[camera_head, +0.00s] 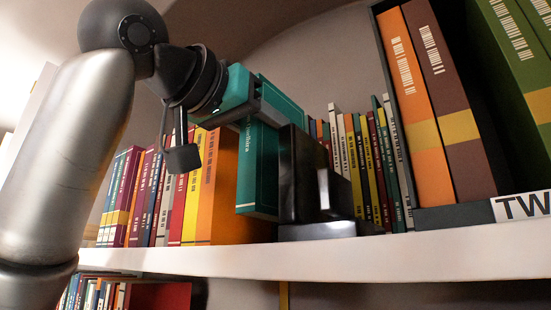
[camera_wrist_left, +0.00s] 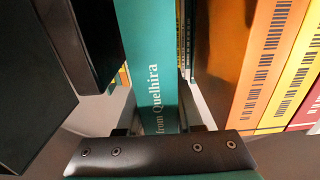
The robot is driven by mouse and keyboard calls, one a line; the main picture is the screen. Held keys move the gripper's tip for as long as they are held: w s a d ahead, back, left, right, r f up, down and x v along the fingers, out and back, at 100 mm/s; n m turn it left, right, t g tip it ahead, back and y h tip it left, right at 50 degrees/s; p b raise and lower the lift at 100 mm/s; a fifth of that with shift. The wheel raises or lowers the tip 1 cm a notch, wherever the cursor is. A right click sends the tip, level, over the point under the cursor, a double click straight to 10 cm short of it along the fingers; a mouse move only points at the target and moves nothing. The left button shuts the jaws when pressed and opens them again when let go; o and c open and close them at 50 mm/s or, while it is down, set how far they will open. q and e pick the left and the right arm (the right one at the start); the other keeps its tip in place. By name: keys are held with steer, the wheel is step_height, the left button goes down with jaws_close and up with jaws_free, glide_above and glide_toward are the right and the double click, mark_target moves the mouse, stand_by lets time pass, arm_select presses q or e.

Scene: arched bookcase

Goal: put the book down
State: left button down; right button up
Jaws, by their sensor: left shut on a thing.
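The teal book (camera_head: 257,175) stands upright, spine outward, in the gap between a thick orange book (camera_head: 222,190) and a black bookend (camera_head: 300,185). Its lower edge appears a little above the shelf board (camera_head: 230,262). My left gripper (camera_head: 262,115) is shut on the upper part of the teal book. In the left wrist view, the fingers (camera_wrist_left: 163,130) sit on both sides of the spine (camera_wrist_left: 155,70), which reads "from Quelhira". The black bookend (camera_wrist_left: 95,40) is to its left and the orange book (camera_wrist_left: 240,60) to its right. My right gripper is not in view.
Several upright books (camera_head: 150,195) fill the shelf left of the orange book. Several thin books (camera_head: 365,165) stand right of the bookend. Large binders (camera_head: 440,100) stand at the far right. A lower shelf holds more books (camera_head: 95,293).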

arm_select(q)
step_height(320, 180, down, 3)
steer(key=shift+f, duration=0.15)
steer(key=shift+f+b, duration=0.15)
steer(key=shift+b, duration=0.2)
steer(key=c, duration=0.8)
jaws_free()
steer(key=shift+c, duration=0.2)
